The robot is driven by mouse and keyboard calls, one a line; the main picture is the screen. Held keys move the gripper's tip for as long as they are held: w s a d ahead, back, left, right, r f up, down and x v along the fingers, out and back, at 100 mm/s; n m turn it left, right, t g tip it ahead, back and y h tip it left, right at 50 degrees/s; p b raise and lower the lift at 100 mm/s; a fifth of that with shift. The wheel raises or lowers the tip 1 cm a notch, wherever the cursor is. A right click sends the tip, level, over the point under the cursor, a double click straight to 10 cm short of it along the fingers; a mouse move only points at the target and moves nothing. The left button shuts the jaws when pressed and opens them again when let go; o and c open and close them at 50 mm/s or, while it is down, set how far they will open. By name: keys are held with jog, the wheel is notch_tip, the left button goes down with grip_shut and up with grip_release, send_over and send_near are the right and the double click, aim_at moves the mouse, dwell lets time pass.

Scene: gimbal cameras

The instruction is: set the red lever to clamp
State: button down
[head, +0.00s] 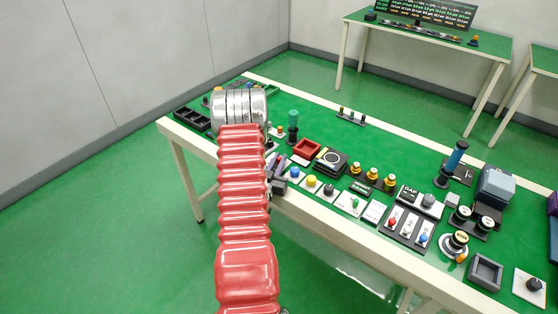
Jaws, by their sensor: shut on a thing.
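A dark panel on the near side of the green table carries a red-knobbed lever (392,222) at its left, a white one beside it and a blue-knobbed one (423,239) at its right. The red lever stands clear of my arm, well to its right. Its label is too small to read, so I cannot tell which setting it is at. My red ribbed arm reaches over the table's left part and ends in a silver joint. My gripper is hidden behind the arm, so neither its jaws nor anything in them shows.
The table (330,232) is crowded along its near edge with buttons, knobs and small trays. A blue-topped post (455,160) stands behind the lever panel. Bare green surface lies toward the back.

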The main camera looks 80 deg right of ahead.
jog(key=shift+s, duration=0.15)
jog(key=c, duration=1.7)
grip_release()
jog(key=shift+c, duration=0.2)
jog(key=w+a, duration=0.1)
jog(key=a, duration=1.3)
jog(key=shift+d, duration=0.1)
